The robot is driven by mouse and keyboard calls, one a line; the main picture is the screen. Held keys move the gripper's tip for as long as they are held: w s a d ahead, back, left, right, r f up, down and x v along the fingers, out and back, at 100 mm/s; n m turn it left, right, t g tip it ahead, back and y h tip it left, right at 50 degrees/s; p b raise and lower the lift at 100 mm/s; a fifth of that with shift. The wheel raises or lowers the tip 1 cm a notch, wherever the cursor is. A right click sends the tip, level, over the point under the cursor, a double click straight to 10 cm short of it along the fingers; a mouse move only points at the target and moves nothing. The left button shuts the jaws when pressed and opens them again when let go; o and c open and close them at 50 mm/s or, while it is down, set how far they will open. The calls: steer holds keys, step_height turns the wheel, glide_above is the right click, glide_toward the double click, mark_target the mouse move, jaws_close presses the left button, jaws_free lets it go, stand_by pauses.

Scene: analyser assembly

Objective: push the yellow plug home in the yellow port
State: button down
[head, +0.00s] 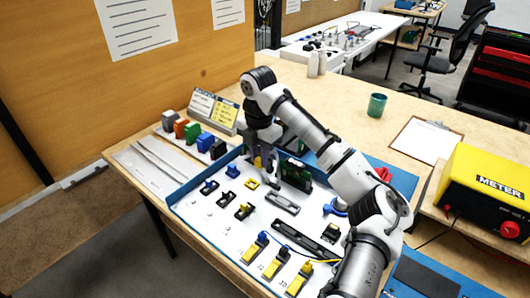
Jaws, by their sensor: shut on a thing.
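My gripper (264,170) is over the back part of the white panel (225,215), pointing down. It is shut on the yellow plug (258,161), of which only a small yellow patch shows between the fingers. The yellow port (251,184) is a small yellow frame with a dark opening on the panel, just below and slightly left of the gripper. The plug appears above the port and apart from it. The plug's lower end is hidden by the fingers, so its exact alignment cannot be told.
A green circuit board (297,174) stands close right of my gripper. A grey bar handle (283,203) and small dark connectors (244,211) lie nearby. Yellow-topped blocks (273,266) with cables are at the front. Coloured blocks (193,132) stand behind left. A yellow meter (490,190) is far right.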

steer(key=shift+w+a+f, duration=0.5)
steer(key=shift+a+f, duration=0.15)
steer(key=shift+f, duration=0.2)
steer(key=shift+w+a+f, duration=0.45)
steer(key=shift+a+f, duration=0.2)
steer(key=shift+f, duration=0.15)
steer(key=shift+f+b, duration=0.65)
steer(key=shift+f, duration=0.75)
steer(key=shift+f, duration=0.2)
steer(key=shift+f, duration=0.5)
steer(key=shift+f, duration=0.5)
steer(key=c, duration=0.8)
jaws_free()
steer(key=shift+c, duration=0.2)
